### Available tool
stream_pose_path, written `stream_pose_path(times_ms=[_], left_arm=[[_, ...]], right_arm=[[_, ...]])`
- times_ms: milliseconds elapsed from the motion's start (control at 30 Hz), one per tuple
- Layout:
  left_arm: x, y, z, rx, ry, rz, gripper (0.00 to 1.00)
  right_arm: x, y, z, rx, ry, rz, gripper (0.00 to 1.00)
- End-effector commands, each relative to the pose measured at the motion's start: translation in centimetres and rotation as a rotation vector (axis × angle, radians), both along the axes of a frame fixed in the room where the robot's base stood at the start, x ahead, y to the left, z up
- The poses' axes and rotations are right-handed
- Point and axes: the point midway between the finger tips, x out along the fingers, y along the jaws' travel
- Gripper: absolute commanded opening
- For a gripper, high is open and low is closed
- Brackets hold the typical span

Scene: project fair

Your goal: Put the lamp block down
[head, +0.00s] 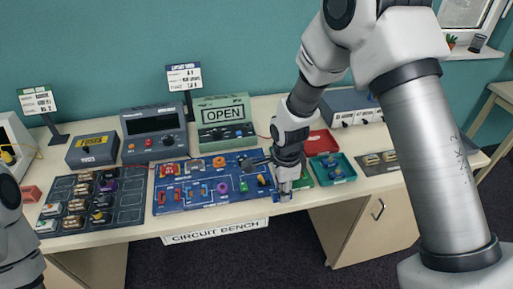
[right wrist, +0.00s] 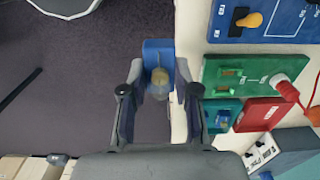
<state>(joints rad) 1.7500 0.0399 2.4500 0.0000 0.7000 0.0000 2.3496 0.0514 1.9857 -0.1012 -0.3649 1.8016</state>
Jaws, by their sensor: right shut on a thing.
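My right gripper (head: 284,193) is shut on the lamp block (right wrist: 156,52), a blue block with a round, yellowish bulb. In the right wrist view the block sits between the two fingers (right wrist: 160,95), at the bench's front edge, with dark floor under most of it. In the head view only a small blue part of the block (head: 276,196) shows beside the fingers. The blue circuit board (head: 218,201) lies just left of the gripper, with several parts on it. My left arm shows at the left edge; its gripper is out of view.
A dark parts tray (head: 128,213) with several blocks lies left of the board. A green board (right wrist: 212,69), a green tray (head: 349,177) and a red tray (head: 322,142) lie by the right gripper. The OPEN display (head: 222,103) and a meter (head: 148,120) stand behind.

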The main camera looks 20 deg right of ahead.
Motion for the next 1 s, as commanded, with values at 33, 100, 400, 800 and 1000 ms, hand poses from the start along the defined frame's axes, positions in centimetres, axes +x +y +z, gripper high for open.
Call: stream_pose_path(times_ms=[33,100,400,800,1000], left_arm=[[0.0,0.0,0.0,0.0,0.0,0.0,1.0],[0.0,0.0,-0.1,0.0,0.0,0.0,1.0],[-0.1,0.0,-4.3,0.0,0.001,0.0,1.0],[0.0,0.0,-5.8,0.0,0.0,0.0,1.0],[0.0,0.0,-5.7,0.0,0.0,0.0,1.0]], right_arm=[[0.0,0.0,0.0,0.0,0.0,0.0,0.0],[0.0,0.0,-0.1,0.0,0.0,0.0,0.0],[0.2,2.2,-6.0,-0.003,0.0,0.145,0.0],[1.8,5.9,-8.3,-0.001,-0.001,1.156,0.0],[2.2,6.4,-8.1,0.001,0.0,1.6,0.0]])
